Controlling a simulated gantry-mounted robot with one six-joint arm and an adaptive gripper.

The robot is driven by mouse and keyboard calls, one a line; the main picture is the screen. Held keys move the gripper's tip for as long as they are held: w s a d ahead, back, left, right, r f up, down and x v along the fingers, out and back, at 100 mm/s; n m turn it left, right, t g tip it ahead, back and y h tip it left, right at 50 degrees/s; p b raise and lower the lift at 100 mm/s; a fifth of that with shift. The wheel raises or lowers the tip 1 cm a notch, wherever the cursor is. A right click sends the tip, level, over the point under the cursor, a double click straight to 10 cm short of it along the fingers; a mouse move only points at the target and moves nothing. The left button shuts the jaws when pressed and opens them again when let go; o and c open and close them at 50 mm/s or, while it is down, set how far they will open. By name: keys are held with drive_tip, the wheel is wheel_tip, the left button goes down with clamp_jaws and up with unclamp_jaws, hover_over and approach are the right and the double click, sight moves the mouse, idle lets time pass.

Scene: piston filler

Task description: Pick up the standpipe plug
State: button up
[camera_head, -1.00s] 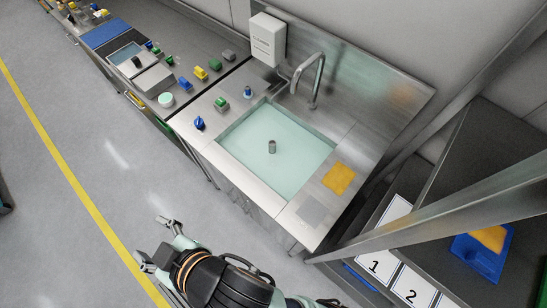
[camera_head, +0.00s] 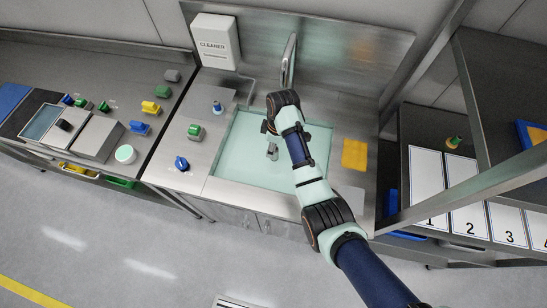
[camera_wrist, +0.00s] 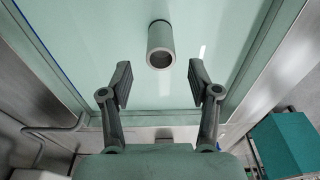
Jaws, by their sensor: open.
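The standpipe plug (camera_wrist: 160,45) is a grey, hollow upright tube in the pale green water of the sink (camera_head: 225,165). In the wrist view, its open round end shows beyond my fingertips, near the middle. My gripper (camera_wrist: 160,84) is open and empty, with one finger on each side of the tube's line and a visible gap to it. In the head view, my arm reaches over the sink from the lower right. The small grey shapes below my wrist there are hard to tell apart.
The tap (camera_head: 289,60) rises behind the sink, close to my wrist. A blue knob-like part (camera_head: 181,163) and a green part (camera_head: 195,132) stand on the left ledge. A slanted frame post (camera_head: 470,185) is at the right.

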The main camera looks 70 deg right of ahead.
sight(274, 160)
drive_tip(key=f+b, duration=0.1)
drive_tip(key=f, duration=0.5)
drive_tip(key=shift+s+b, duration=0.2)
drive_tip(key=shift+b, duration=0.15)
drive_tip(key=shift+r, duration=0.1)
clamp_jaws()
